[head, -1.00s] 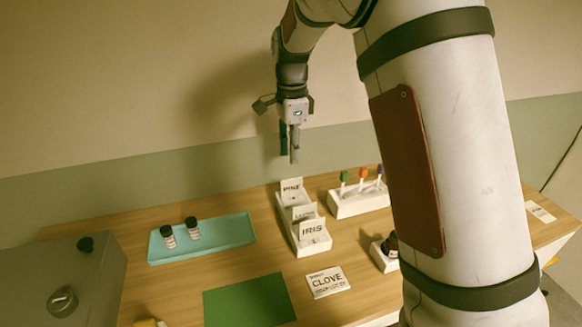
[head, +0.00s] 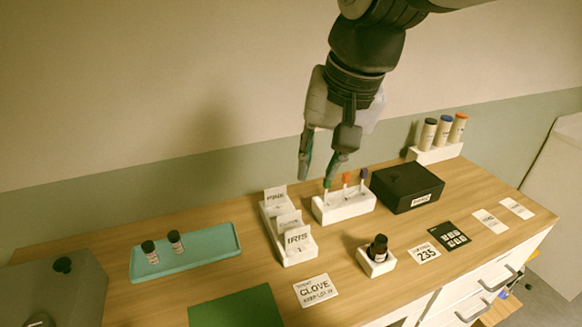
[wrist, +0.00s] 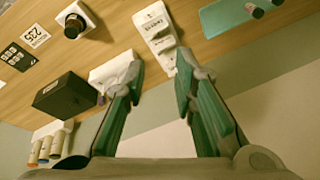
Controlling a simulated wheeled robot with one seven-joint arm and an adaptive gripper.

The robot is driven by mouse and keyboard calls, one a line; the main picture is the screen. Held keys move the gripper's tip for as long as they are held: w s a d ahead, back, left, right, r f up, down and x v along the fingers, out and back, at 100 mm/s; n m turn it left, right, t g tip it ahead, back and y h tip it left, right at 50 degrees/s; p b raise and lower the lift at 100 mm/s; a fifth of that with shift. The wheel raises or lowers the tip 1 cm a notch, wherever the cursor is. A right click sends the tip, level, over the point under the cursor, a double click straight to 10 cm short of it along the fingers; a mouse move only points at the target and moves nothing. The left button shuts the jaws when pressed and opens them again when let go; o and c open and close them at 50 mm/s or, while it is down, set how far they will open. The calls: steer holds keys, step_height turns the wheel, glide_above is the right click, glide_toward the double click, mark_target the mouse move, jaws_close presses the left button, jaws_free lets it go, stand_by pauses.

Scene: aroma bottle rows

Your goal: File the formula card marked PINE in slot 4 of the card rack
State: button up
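The white card rack (head: 297,257) stands mid-table with three cards upright in it. The back card (head: 275,196) seems to read PINE, though its print is small. A middle card (head: 289,220) is hard to read, and the front card (head: 298,238) reads IRIS. I cannot read which slot number the back card is in. The rack also shows at the top of the wrist view (wrist: 157,32). My gripper (head: 318,172) is open and empty, raised behind and right of the rack; in the wrist view its fingers (wrist: 158,76) are wide apart.
A white holder (head: 344,207) with colored-top sticks stands right of the rack, with a black box (head: 407,186) beyond. A dark bottle (head: 378,247) sits in a white block. A CLOVE card (head: 315,290) lies flat in front. A teal tray (head: 186,252) with two bottles is left.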

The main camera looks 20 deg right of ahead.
steer(key=s+f+n+t, duration=0.1)
steer(key=s+f+n, duration=0.1)
steer(key=s+n, duration=0.3)
steer(key=s, duration=0.3)
steer(key=shift+s+f+t+h, duration=0.2)
steer(key=shift+s+t+h, duration=0.1)
steer(key=shift+s, duration=0.1)
